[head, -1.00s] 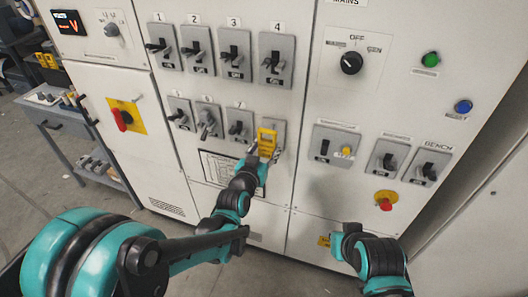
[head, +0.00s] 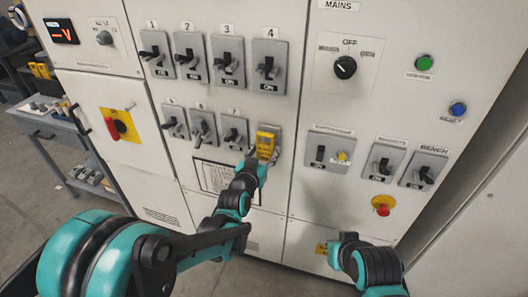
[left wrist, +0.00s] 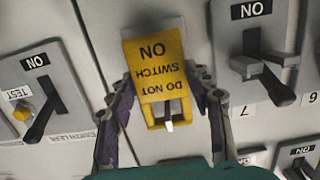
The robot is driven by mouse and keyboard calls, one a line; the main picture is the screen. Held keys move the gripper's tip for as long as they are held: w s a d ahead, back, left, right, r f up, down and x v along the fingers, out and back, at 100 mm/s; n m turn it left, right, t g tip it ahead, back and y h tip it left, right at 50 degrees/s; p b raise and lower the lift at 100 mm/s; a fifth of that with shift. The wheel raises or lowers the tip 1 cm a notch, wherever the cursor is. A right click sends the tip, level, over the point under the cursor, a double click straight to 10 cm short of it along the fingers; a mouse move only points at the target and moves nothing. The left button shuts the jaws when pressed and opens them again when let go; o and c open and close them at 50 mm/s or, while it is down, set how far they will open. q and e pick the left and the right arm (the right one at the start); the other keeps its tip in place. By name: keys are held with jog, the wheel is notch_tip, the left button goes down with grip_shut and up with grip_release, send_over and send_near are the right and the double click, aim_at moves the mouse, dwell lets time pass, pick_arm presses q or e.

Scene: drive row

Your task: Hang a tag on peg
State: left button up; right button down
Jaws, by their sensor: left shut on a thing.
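The yellow tag (head: 266,142) reads "DO NOT SWITCH ON" and lies in front of the last switch plate (head: 277,133) of the lower row. In the left wrist view the tag (left wrist: 155,65) appears upside down, with a small pale tip showing in its slot. My left gripper (head: 254,163) is shut on the tag, with its fingers (left wrist: 162,95) on both sides. I cannot tell whether the tag touches the plate, and no peg can be clearly made out behind it. My right gripper (head: 338,243) is low before the cabinet; its jaws are unclear.
The grey cabinet carries numbered switches, such as switch 4 (head: 268,62) above the tag. A TEST switch (head: 327,148), a red stop button (head: 382,210) and a black rotary knob (head: 345,67) are to the right. A workbench (head: 45,122) stands at the left.

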dwell(0.3)
pick_arm(q)
jog(key=o, duration=1.2)
jog(key=v, duration=1.2)
jog(key=s+a+f+n+g+y, duration=0.1)
jog(key=s+a+f+g+y, duration=0.1)
jog(key=s+a, duration=0.5)
jog(key=s+a+f+n+g+y, duration=0.2)
jog(key=s+a+g, duration=0.4)
jog(key=s, duration=0.6)
notch_tip(320, 180, down, 3)
jog(key=shift+a+r+n+g+y, duration=0.15)
jog(key=shift+a+n+g+y, duration=0.25)
jog(key=shift+a, duration=0.6)
